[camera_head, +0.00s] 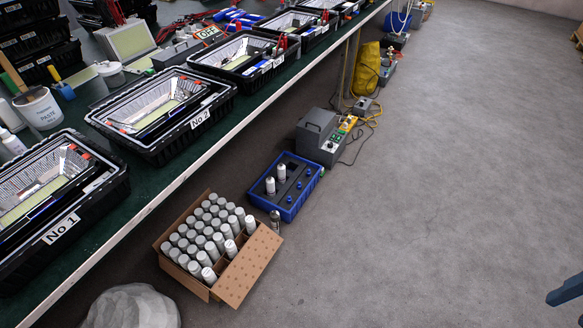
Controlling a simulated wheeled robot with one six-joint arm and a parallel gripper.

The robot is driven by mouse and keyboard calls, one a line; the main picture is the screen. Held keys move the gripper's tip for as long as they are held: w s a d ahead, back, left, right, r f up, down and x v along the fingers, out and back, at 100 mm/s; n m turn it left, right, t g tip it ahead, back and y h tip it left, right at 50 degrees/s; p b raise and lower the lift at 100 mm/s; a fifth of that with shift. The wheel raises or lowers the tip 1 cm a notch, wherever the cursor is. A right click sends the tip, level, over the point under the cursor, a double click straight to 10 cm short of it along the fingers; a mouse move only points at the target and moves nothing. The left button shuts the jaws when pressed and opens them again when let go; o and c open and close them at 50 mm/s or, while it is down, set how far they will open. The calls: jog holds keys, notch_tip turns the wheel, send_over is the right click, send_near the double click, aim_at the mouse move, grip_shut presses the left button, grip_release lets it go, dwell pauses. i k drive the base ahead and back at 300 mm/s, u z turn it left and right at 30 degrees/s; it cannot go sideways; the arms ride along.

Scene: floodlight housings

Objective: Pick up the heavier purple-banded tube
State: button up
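No purple band can be made out on any tube at this size. A cardboard box (256,268) on the floor holds many upright tubes with grey or white caps, such as a white-capped tube (231,248) near its open flap. A blue crate (291,209) on the floor behind it holds two upright white tubes, one tube (270,186) to the left and another tube (281,172) farther back. Several blue round pieces show in the same crate. A small dark grey cylinder (275,219) stands between box and crate. My gripper is not in view.
A long green bench (150,185) runs along the left, bearing black trays with floodlight housings marked No 1 and No 2. A grey machine (318,138) with cables stands beyond the crate. A whitish lump (132,307) lies at the front. The grey floor (430,180) to the right is mostly clear.

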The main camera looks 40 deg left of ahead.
aim_at(282, 169)
jog(key=u, duration=0.45)
jog(key=i, duration=0.9)
jog(key=u, duration=1.3)
jog(key=i, duration=0.55)
jog(key=u, duration=0.5)
